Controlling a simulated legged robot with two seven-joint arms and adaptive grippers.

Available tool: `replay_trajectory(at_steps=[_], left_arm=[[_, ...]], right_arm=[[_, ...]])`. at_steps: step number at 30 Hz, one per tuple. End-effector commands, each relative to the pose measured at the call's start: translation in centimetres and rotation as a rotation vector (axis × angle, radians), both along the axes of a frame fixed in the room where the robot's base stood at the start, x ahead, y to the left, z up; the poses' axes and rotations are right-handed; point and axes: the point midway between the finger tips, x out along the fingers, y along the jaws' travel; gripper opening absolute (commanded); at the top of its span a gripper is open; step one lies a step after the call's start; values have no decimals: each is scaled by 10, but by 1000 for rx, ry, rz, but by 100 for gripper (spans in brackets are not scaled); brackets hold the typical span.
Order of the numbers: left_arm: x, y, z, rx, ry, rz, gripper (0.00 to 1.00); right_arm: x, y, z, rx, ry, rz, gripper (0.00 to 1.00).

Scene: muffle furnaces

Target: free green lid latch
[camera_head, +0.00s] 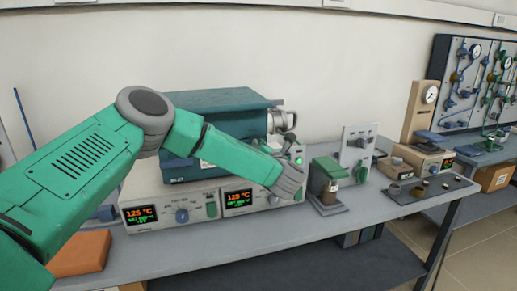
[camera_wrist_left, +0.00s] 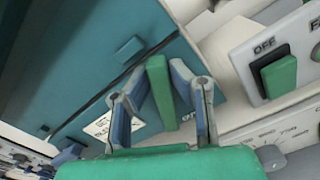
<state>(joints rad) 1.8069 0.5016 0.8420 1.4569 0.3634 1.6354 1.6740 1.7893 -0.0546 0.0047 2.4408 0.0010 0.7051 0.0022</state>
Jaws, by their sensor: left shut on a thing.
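The green latch (camera_wrist_left: 162,92) is an upright green bar on the side of a teal furnace body (camera_wrist_left: 85,70) in the left wrist view. My left gripper (camera_wrist_left: 160,74) has a blue-grey finger on each side of the bar and is shut on it. My right gripper is not in view.
A green rocker switch (camera_wrist_left: 279,76) beside an OFF label is right of the gripper. Two control panels (camera_head: 150,214) with lit displays sit below the furnace. A green-topped device (camera_head: 327,178) and a dark tray (camera_head: 430,188) stand to the right; an orange block (camera_head: 82,252) lies front left.

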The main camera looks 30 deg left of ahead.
Motion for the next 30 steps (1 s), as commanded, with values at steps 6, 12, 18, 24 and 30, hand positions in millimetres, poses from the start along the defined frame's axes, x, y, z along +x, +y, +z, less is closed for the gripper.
replay_trajectory(at_steps=[6,12,18,24,30], left_arm=[[5,-2,-1,135,151,0,0],[9,-5,-4,258,295,0,0],[11,-7,-9,381,440,1,0],[13,-9,-13,500,579,1,0],[13,-9,-17,601,696,2,0]], right_arm=[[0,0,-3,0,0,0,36],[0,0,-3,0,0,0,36],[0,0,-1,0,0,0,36],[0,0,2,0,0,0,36],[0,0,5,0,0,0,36]])
